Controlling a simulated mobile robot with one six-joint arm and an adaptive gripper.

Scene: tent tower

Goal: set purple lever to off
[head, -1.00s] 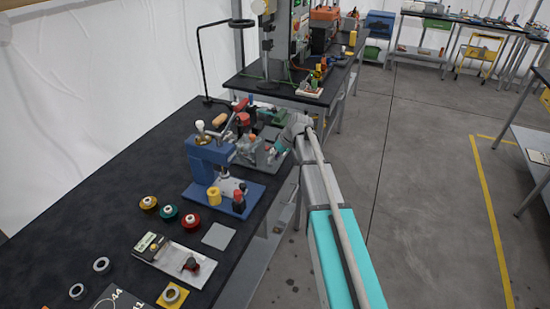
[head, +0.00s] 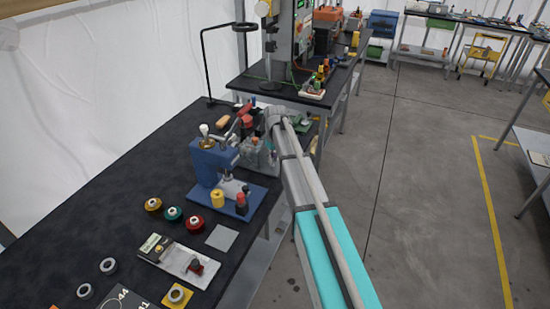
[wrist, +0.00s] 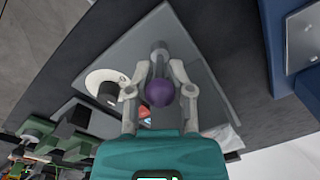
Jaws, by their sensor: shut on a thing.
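The purple round knob of the lever (wrist: 160,93) shows in the wrist view, between the two fingers of my gripper (wrist: 160,80). My gripper is shut on this knob. A grey shaft end shows just beyond the knob, above a grey plate (wrist: 195,55). In the head view my arm reaches over the bench to a grey device behind the blue press, and the knob and fingertips cannot be made out there. The lever's exact angle and any off mark cannot be read.
The blue press (head: 212,165) stands close to the left of my arm on the black bench (head: 120,205). Red, green and yellow spools (head: 174,213) lie in front of it. A white disc with a dark post (wrist: 105,88) sits beside my fingers. Open floor lies to the right.

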